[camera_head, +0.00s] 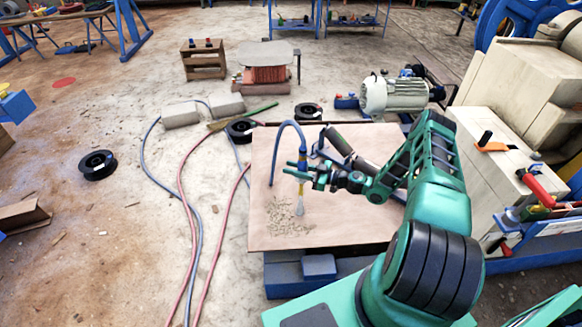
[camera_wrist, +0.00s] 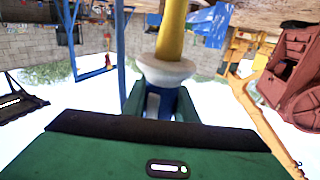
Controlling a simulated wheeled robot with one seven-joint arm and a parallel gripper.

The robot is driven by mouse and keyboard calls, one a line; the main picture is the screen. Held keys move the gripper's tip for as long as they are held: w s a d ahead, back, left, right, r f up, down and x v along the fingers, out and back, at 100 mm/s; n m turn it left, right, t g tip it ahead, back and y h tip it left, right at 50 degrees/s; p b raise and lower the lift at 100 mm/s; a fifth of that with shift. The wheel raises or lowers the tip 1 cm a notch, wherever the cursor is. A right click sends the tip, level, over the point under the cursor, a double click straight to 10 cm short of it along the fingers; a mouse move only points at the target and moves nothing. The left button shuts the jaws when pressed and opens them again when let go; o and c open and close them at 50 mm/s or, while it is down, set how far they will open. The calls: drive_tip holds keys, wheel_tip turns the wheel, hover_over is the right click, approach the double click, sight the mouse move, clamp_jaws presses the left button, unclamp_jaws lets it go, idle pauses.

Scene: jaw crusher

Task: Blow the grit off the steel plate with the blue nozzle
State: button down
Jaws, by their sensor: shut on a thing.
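The steel plate (camera_head: 340,232) is a flat tan-brown sheet on a low stand in the middle of the head view. My gripper (camera_head: 303,172) is above the plate and shut on the blue nozzle (camera_head: 302,166), a tool with blue and yellow parts. A pale cone-shaped tip or jet (camera_head: 300,207) shows below it, beside the grit; I cannot tell which. In the wrist view a yellow part with a white collar (camera_wrist: 166,70) stands between my green fingers, with blue below it.
A blue hose (camera_head: 284,130) arches from the tool to the plate. Red and blue hoses (camera_head: 190,205) cross the floor at left. A black reel (camera_head: 97,164), grey blocks (camera_head: 181,115) and a motor (camera_head: 393,94) stand around. A large beige machine (camera_head: 525,90) is at right. Left floor is mostly open.

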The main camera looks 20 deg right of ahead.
drive_tip(key=shift+s+a, duration=0.9)
drive_tip(key=shift+s, duration=2)
drive_tip(key=shift+w+a, duration=1.3)
drive_tip(key=shift+a, duration=3.6)
drive_tip(key=w+d, duration=0.3)
drive_tip(key=w, duration=0.6)
drive_tip(key=shift+w, duration=0.2)
drive_tip(key=shift+d+r, duration=0.1)
